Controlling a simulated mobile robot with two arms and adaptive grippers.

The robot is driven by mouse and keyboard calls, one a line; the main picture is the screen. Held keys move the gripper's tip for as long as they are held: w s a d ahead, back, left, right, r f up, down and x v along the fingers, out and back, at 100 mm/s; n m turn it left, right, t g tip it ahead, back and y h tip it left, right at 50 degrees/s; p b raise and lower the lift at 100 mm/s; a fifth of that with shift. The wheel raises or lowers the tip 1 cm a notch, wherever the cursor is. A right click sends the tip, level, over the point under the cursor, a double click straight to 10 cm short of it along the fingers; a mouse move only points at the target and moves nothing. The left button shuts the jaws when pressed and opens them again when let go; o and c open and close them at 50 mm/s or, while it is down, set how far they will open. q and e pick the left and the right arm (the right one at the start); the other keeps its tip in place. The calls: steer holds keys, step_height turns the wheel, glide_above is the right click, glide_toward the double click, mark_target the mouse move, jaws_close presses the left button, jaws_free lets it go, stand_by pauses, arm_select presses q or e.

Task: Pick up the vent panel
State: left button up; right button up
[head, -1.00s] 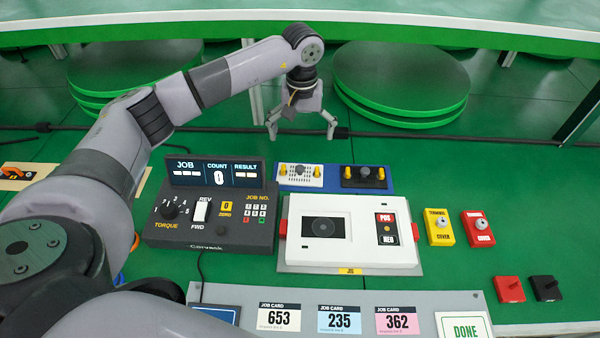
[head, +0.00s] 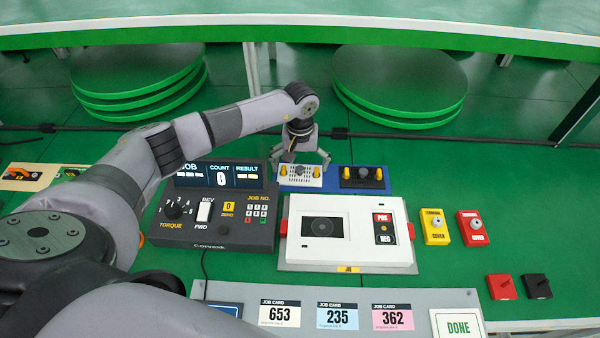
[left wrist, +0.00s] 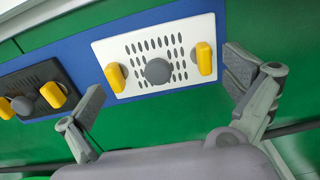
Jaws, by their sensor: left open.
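The vent panel looks to be the white slotted plate (head: 289,183) with a grey centre knob and two yellow latches. It lies on a blue mat (head: 334,187) behind the control box. It shows large in the left wrist view (left wrist: 128,52). My left gripper (head: 300,163) is open just above and behind the white panel. In the left wrist view its fingers (left wrist: 165,88) are spread on either side of the panel's near edge, with nothing held. A similar black panel (head: 349,182) lies to the right on the same mat. My right gripper is not in view.
A control box (head: 205,233) with a display stands left in front of the mat. A white unit (head: 350,255) sits in front. Yellow (head: 435,238) and red (head: 474,240) cover blocks stand right. Job cards line the front. Green table right of the mat is clear.

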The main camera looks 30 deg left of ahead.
arm_select(q)
steer(key=c, duration=1.1)
steer(key=shift+r, duration=0.1)
